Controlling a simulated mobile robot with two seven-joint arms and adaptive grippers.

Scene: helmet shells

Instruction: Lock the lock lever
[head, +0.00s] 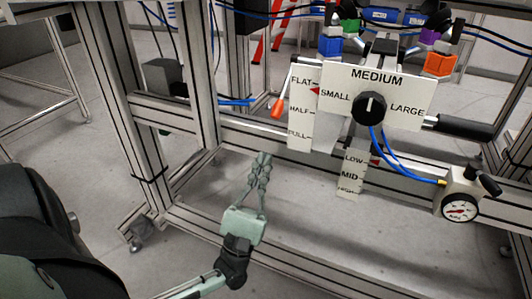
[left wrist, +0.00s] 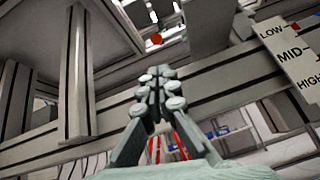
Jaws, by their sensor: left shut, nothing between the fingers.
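An orange-tipped lever (head: 279,105) hangs at the left edge of the white FLAT/HALF/FULL plate (head: 300,122). A black bar-shaped handle (head: 465,127) sticks out to the right of the MEDIUM dial plate (head: 340,106). No part is labelled as the lock lever, so I cannot tell which one it is. My left gripper (head: 263,158) is shut and empty, pointing up, below and left of the orange-tipped lever and apart from it. In the left wrist view its closed fingers (left wrist: 158,80) have a small red-orange tip (left wrist: 156,39) beyond them. My right gripper is not in view.
A black dial (head: 369,107) points to MEDIUM. A LOW/MID/HIGH plate (head: 351,175) hangs below it. A pressure gauge (head: 460,208) with blue hoses is at the right. Aluminium frame posts (head: 190,70) stand left of the plates. The space around my left gripper is clear.

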